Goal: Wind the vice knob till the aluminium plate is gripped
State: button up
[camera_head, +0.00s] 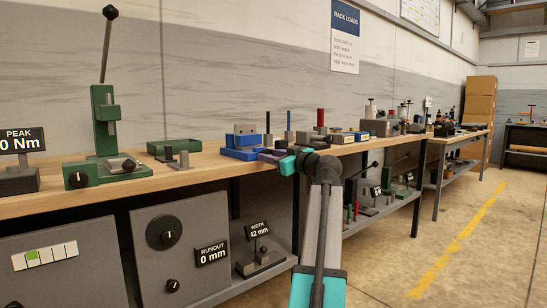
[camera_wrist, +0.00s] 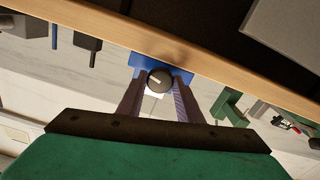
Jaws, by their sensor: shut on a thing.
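The blue vice (camera_head: 240,154) stands on the wooden bench in the head view. A grey block with small dark holes (camera_head: 245,140), which looks like the aluminium plate, sits on its upper part. Whether the vice jaws touch it is too small to tell. My gripper (camera_head: 271,156) is at the vice's right side in the head view. In the wrist view my gripper (camera_wrist: 159,88) is shut on the dark round vice knob (camera_wrist: 158,78), one finger on each side. The knob's white line lies slightly tilted. Behind it the blue vice body (camera_wrist: 182,74) shows partly.
The bench top (camera_head: 40,204) runs along the wall. A green press (camera_head: 104,130), green tray (camera_head: 174,146) and small upright parts stand left of the vice. Several fixtures crowd the bench to the right. The floor in front (camera_head: 470,240) is clear.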

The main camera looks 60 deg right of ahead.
jog(key=shift+s+d+f, duration=0.1)
jog(key=shift+s+f, duration=0.05)
jog(key=o, duration=1)
jog(key=shift+o, duration=0.2)
jog(key=p+v, duration=0.5)
jog(key=v, duration=0.8)
jog(key=shift+s+a, duration=0.25)
jog(key=shift+s, duration=0.05)
